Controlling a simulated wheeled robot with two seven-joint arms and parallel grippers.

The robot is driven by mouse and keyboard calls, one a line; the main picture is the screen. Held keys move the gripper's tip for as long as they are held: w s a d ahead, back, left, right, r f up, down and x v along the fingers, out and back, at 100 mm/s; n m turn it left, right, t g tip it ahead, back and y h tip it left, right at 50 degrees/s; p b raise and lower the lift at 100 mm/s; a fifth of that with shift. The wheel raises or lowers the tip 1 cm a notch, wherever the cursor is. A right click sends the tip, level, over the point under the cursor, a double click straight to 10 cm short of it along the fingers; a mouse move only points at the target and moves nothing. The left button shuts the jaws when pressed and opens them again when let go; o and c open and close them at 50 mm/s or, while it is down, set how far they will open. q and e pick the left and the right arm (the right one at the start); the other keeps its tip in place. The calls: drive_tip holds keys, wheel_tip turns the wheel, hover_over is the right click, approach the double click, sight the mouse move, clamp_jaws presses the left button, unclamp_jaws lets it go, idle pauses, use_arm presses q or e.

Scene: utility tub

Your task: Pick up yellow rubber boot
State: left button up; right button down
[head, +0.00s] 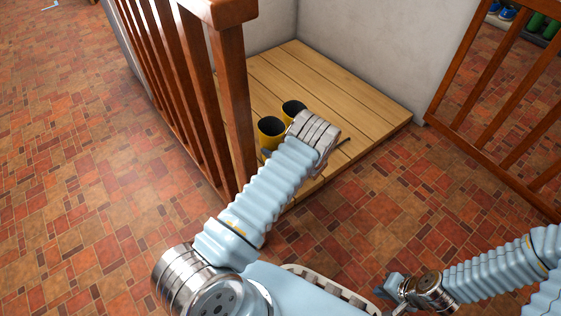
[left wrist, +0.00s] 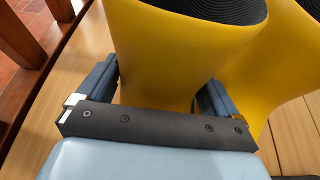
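Two yellow rubber boots with dark openings stand side by side on the wooden platform in the head view: a nearer one (head: 265,141) and a farther one (head: 286,117). My left arm's wrist covers their right side and hides the left gripper's fingers there. In the left wrist view, the left gripper (left wrist: 158,92) is open, with one finger on each side of a yellow boot (left wrist: 160,60). I cannot tell whether either finger touches it. The other boot (left wrist: 275,65) stands close on the right. My right gripper (head: 388,287) is empty, low at the right, its fingers looking apart.
A wooden railing (head: 236,110) rises left of the boots, close to my left arm. Slatted platform (head: 340,85) is bare behind them, with walls beyond. Another railing (head: 490,110) stands at right, with blue shoes (head: 507,13) and green boots (head: 543,25) behind it. Tiled floor is open at left.

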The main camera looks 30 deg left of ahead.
use_arm(q)
drive_tip(key=c, duration=0.9)
